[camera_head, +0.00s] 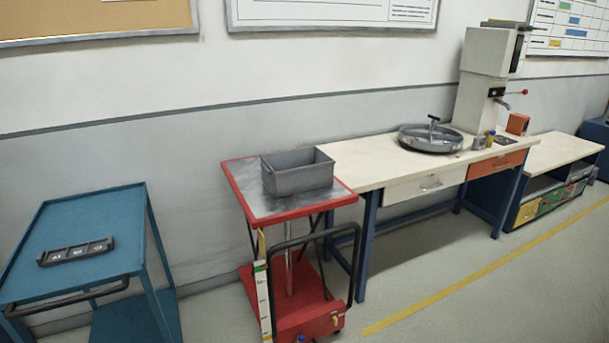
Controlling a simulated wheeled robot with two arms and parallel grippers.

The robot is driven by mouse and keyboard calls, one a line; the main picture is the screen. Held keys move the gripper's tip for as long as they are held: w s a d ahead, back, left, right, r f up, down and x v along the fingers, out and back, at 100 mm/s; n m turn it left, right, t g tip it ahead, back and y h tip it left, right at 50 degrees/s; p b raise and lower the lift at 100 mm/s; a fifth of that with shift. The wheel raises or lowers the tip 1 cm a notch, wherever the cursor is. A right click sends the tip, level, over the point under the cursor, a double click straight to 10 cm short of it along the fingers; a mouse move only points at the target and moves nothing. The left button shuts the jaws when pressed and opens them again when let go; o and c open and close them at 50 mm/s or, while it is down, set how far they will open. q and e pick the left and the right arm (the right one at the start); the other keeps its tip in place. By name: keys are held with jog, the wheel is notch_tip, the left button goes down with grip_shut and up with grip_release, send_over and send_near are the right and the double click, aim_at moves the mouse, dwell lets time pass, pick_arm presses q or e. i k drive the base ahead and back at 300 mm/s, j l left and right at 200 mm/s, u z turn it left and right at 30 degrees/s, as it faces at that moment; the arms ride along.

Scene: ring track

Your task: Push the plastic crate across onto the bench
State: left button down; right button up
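A grey plastic crate (298,179), open at the top, sits upright on the grey top plate of a red lift cart (300,214). It looks empty as far as its inside shows. The bench (375,158) stands directly right of the cart, with a pale top, drawers and dark blue legs. The cart top and the bench top look close in height, and their edges nearly meet; I cannot tell whether there is a gap. Neither of my grippers is in view.
A round grey device (430,138) and a tall machine (488,85) stand farther along the bench; its near left end is clear. A blue cart (75,230) with a black tray (76,252) stands left. A black handle (355,250) rises at the lift cart's front. Floor at right is open.

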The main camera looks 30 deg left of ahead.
aim_at(294, 171)
jog(key=u, duration=1.6)
jog(key=l+u, duration=0.2)
jog(key=u, duration=0.2)
jog(key=i+l+u, duration=0.1)
jog(key=u, duration=0.35)
jog(key=l+u, duration=0.55)
jog(key=u, duration=0.3)
jog(key=k+l+u, duration=0.1)
jog(key=u, duration=0.3)
jog(key=k+l+u, duration=0.25)
jog(key=u, duration=0.15)
jog(key=k+l+u, duration=0.6)
jog(key=u, duration=0.15)
jog(key=k+l+u, duration=0.1)
jog(key=k+u, duration=0.25)
jog(key=k+l, duration=0.1)
jog(key=k, duration=0.4)
jog(key=k+l, duration=0.1)
jog(key=k, duration=0.4)
jog(key=l+u, duration=0.05)
